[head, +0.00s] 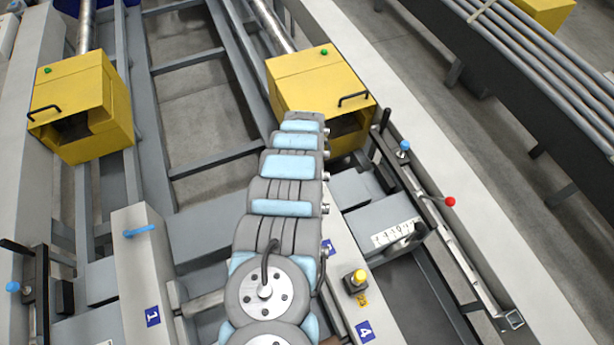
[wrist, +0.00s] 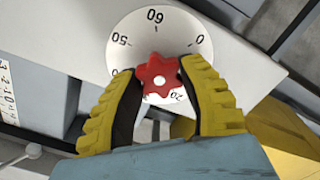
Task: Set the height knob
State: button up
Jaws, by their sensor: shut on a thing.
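In the wrist view the red star-shaped height knob (wrist: 158,75) sits at the middle of a white round dial (wrist: 150,32). The dial shows the numbers 50, 60, 0 and 20, partly hidden by the knob and my fingers. My gripper (wrist: 161,80) has its two yellow ribbed fingers on either side of the knob and is shut on it. The knob's pointer cannot be made out. In the head view my arm hides the knob, the dial and my gripper.
In the head view a yellow machine housing (head: 300,78) stands just beyond my arm. A rail with a red ball handle (head: 449,202) and a blue knob (head: 404,145) lies to the right. A yellow button (head: 359,276) is close to my arm. Another yellow housing (head: 80,95) stands at left.

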jog(key=n+p, duration=0.1)
jog(key=n, duration=0.5)
jog(key=shift+n+p, duration=0.35)
jog(key=shift+n, duration=0.05)
dwell(0.4)
jog(key=o, duration=1.2)
jog(key=shift+w, duration=0.15)
jog(key=shift+r, duration=0.1)
notch_tip(320, 180, up, 12)
dwell(0.5)
